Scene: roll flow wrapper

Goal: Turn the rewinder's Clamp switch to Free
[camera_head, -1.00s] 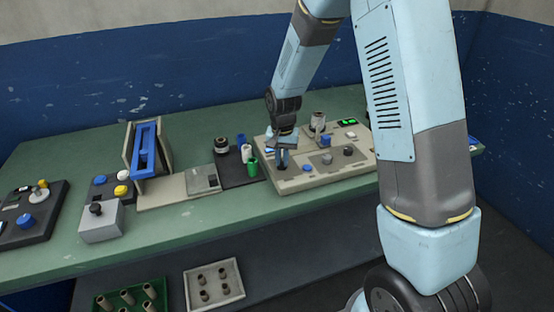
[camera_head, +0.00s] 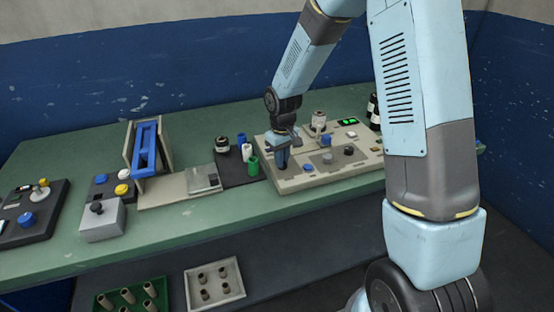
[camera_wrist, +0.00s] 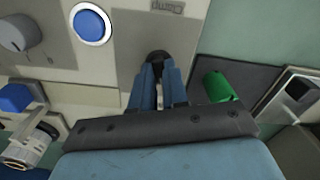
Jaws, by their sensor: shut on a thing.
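The rewinder (camera_head: 340,170) is a beige panel unit at the right of the green bench. Its Clamp label (camera_wrist: 169,6) shows upside down at the top of the wrist view. A dark switch knob (camera_wrist: 158,55) sits near that label, between my fingertips. My gripper (camera_head: 282,165), also in the wrist view (camera_wrist: 160,72), points down at the panel's front left corner and is shut on the knob. The fingers cover part of the knob, so its pointer is hidden. No Free marking can be read.
A blue button (camera_wrist: 90,24) and a grey knob (camera_wrist: 18,32) are beside the switch on the panel. A green cup (camera_wrist: 219,86) stands just off the panel's edge. In the head view, a blue-framed unit (camera_head: 146,148) and a grey control box (camera_head: 102,221) stand further left.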

